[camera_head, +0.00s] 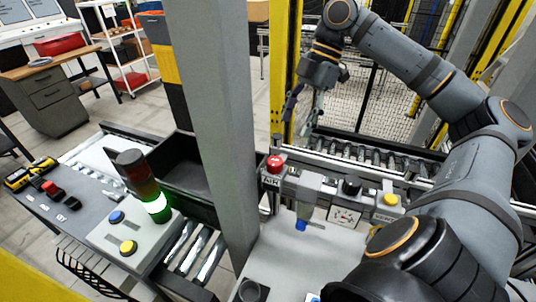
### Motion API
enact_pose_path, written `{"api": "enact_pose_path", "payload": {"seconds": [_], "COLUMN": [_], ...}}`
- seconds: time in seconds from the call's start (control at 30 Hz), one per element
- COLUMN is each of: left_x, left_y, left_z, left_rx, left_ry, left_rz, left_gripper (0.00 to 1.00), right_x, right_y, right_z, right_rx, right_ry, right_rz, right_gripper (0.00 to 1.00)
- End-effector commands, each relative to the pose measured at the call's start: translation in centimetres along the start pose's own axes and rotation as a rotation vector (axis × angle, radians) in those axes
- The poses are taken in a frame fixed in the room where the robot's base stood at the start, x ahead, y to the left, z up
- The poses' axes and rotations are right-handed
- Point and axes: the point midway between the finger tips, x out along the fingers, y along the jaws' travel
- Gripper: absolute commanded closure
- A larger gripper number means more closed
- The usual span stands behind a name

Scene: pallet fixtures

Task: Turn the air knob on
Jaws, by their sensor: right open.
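The air panel is a grey bar with a red knob (275,163) at its left end. A small label below the red knob seems to read AIR. A black knob (352,186) sits further right above a white gauge (344,215). A yellow button (390,200) is at the right end, by a label that seems to read VENT. My right gripper (299,112) hangs above and behind the red knob, open and empty, its fingers pointing down and apart from the panel. I cannot tell which way the knob is turned. My left gripper is out of view.
A grey post (212,120) stands left of the panel. A signal tower (142,185) with a lit green lamp stands on a control box with blue and yellow buttons. A roller conveyor (360,165) and yellow-framed mesh fence lie behind the panel. A dark bin (185,165) is left.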

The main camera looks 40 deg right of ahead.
Motion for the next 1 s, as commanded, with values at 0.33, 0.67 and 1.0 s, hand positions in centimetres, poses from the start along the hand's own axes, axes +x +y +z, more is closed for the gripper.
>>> {"api": "enact_pose_path", "payload": {"seconds": [0.33,0.67,1.0], "left_x": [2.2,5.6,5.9], "left_y": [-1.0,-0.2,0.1], "left_z": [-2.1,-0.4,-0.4], "left_rx": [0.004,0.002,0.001], "left_ry": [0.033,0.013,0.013], "left_rz": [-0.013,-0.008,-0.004], "left_gripper": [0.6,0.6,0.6], "right_x": [3.0,9.3,10.5], "right_y": [0.0,0.1,0.1], "right_z": [0.3,0.2,0.0], "right_rx": [0.003,0.004,0.004], "right_ry": [-0.003,-0.003,-0.002], "right_rz": [0.003,0.004,0.005], "right_gripper": [0.39,0.39,0.39]}}
